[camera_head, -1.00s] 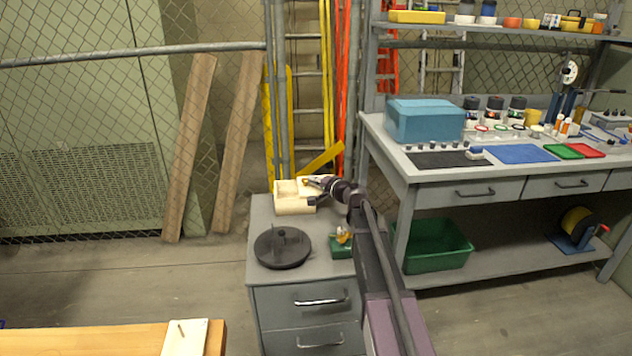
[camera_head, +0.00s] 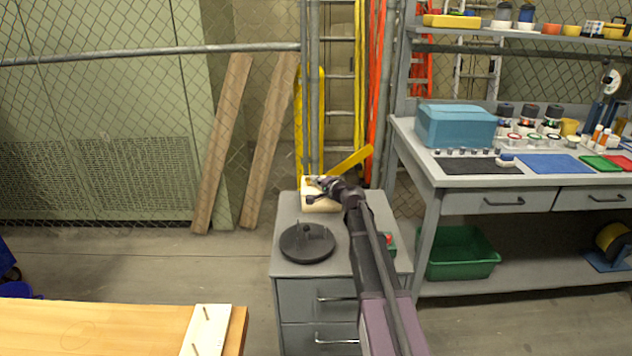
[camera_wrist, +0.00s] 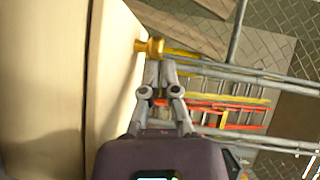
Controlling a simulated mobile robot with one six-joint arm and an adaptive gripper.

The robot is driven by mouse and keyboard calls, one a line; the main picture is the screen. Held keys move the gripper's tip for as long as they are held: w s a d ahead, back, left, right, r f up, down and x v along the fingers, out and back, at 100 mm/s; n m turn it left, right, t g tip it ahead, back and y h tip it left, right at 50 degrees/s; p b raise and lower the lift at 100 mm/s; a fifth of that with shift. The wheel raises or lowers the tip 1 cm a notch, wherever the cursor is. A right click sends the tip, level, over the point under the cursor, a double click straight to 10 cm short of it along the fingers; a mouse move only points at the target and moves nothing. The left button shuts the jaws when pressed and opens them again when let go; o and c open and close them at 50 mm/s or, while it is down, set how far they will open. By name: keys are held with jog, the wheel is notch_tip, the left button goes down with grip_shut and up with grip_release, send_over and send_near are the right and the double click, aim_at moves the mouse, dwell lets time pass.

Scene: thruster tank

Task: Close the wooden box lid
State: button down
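The pale wooden box (camera_head: 321,207) sits on the grey drawer cabinet, near its back edge. My gripper (camera_head: 312,190) is at the top of the box and hides part of it. In the wrist view, pale wooden panels (camera_wrist: 45,70) fill the left side, with a dark line between them. A brass-coloured knob (camera_wrist: 150,47) stands at the edge of the nearer panel. My gripper's fingers (camera_wrist: 156,70) come together just at the knob; I see nothing clearly held between them. Whether the lid lies fully flush is too small to tell.
The grey cabinet (camera_head: 290,275) also carries a round black base with pegs (camera_head: 307,243). A workbench (camera_head: 460,180) with a blue box stands to the right, a green bin (camera_head: 460,253) below it. A wooden table (camera_head: 90,325) is at front left. A mesh fence is behind.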

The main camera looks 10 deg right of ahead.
jog(key=shift+a, duration=0.4)
jog(key=shift+d, duration=0.15)
jog(key=shift+s+d+r, duration=0.2)
jog(key=shift+d, duration=0.4)
jog(key=s+d, duration=0.1)
jog(key=s+d+p, duration=0.1)
jog(key=d, duration=0.1)
jog(key=shift+r, duration=0.4)
jog(key=p+v, duration=0.1)
jog(key=v, duration=0.8)
jog(key=shift+d, duration=0.15)
jog(key=shift+f, duration=0.1)
